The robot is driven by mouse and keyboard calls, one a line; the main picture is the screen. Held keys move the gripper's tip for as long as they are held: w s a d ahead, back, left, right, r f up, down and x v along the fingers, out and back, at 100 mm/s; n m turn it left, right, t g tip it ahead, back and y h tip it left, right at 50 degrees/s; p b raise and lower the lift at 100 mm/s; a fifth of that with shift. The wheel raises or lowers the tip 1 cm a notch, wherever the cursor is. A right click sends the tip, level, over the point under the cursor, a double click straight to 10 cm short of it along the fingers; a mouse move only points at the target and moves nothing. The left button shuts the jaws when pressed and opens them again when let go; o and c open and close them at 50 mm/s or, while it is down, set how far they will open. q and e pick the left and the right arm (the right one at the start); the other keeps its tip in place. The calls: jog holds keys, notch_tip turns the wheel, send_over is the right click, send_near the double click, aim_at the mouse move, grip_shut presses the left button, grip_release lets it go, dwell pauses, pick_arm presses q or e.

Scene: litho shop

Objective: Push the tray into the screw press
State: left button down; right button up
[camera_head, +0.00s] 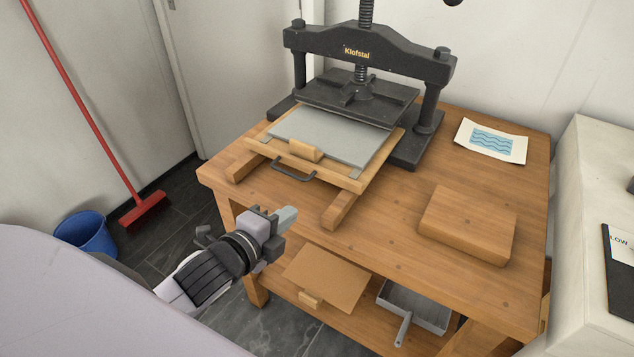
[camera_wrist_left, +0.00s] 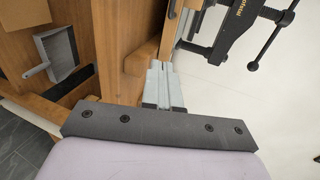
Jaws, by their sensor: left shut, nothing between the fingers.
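The screw press (camera_head: 372,50) is dark metal, lettered "Klofstal", and stands at the back of the wooden bench. The tray (camera_head: 349,181) has a wooden frame around a grey plate (camera_head: 325,138), with a wooden block and a dark handle (camera_head: 293,173) at its front. Its rear reaches the press below the dark platen (camera_head: 360,99); its front sticks out over two wooden rails. My left gripper (camera_head: 288,216) is shut and empty, in front of the tray and apart from the handle. Its shut fingers (camera_wrist_left: 160,72) also show in the left wrist view. My right gripper is not in view.
A wooden block (camera_head: 468,224) lies on the bench at right, with a wave print (camera_head: 491,141) behind it. The lower shelf holds a wooden board (camera_head: 327,279) and a grey pan (camera_head: 417,306). A blue bucket (camera_head: 85,234) and red broom (camera_head: 144,209) stand at left.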

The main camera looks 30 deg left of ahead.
pick_arm(q)
send_near(330, 180)
jog(key=x, duration=0.5)
jog(key=shift+f+b, duration=0.2)
jog(key=shift+b, duration=0.15)
jog(key=shift+w, duration=0.65)
jog(key=shift+w, duration=0.1)
